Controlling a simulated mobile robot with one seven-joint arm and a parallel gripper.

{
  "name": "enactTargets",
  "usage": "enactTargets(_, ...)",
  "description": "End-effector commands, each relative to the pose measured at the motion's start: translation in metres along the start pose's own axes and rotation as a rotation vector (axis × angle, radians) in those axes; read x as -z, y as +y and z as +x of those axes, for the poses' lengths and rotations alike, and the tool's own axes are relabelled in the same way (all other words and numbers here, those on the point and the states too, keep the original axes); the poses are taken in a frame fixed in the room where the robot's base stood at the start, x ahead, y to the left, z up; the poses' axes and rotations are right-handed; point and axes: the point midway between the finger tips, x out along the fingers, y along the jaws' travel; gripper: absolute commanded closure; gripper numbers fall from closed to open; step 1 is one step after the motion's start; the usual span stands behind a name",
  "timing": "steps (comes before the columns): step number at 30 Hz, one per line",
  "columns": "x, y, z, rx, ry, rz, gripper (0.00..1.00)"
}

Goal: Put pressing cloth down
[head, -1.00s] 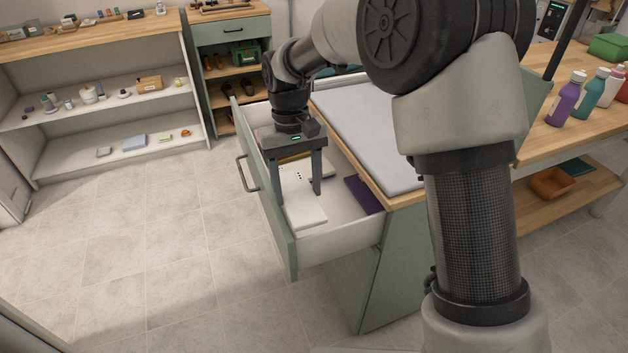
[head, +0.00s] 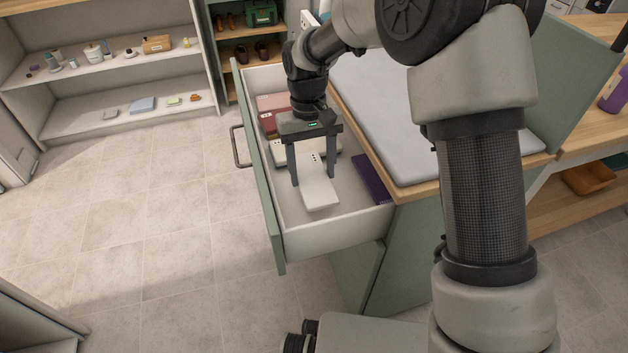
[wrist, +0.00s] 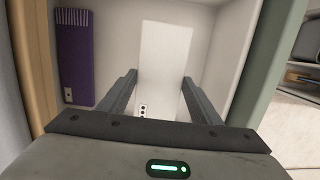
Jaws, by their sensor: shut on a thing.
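The pressing cloth appears to be the white, flat, folded piece (head: 319,193) in the open drawer (head: 303,243). My gripper (head: 314,182) points down into the drawer and is shut on this white cloth, one finger at each side. In the wrist view the cloth (wrist: 166,55) reaches out beyond the fingertips, with small dark dots near its close end. Whether its underside touches the drawer floor I cannot tell.
A purple folded cloth (head: 370,178) lies along the drawer's right side; it also shows in the wrist view (wrist: 74,55). Red folded items (head: 272,103) lie at the drawer's back. The grey-topped counter (head: 385,125) is at the right. Open floor lies left.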

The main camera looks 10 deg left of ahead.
Motion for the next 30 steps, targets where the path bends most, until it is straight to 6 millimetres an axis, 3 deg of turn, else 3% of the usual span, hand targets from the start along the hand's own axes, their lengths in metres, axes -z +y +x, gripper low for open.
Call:
enactTargets(12,0.008,0.000,0.057,0.000,-0.002,-0.001,0.64)
enactTargets(24,0.009,0.000,0.063,0.000,0.000,0.000,0.64)
enactTargets(25,0.009,0.000,0.063,0.000,0.000,0.000,0.40)
enactTargets(28,0.009,0.000,0.062,0.000,0.000,0.000,0.23)
enactTargets(30,0.009,0.000,0.062,0.000,0.000,0.000,0.23)
